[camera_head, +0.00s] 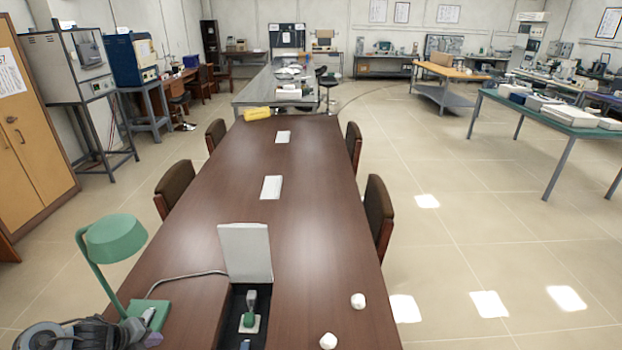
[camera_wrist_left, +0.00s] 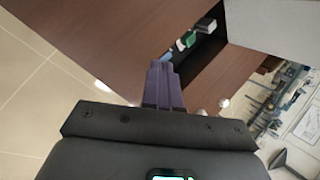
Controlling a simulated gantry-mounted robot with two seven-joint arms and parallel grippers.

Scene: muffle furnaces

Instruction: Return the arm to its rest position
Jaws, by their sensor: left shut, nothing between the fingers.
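My left gripper shows in the wrist view (camera_wrist_left: 163,68) with its purple fingers together and nothing between them. In the head view my left arm and gripper (camera_head: 112,334) are low at the left, by the base of the green desk lamp (camera_head: 112,238). The fingertips are hard to make out there. The wrist view shows the fingers over the brown table (camera_wrist_left: 110,40), close to the dark recess (camera_wrist_left: 207,48) with green and white items in it. My right gripper is not in view.
The long brown table (camera_head: 325,190) has a recess with a raised white lid (camera_head: 245,252), and two small white objects (camera_head: 357,300) (camera_head: 328,341) at its near right. Brown chairs (camera_head: 378,215) flank it. A cupboard (camera_head: 33,140) stands left.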

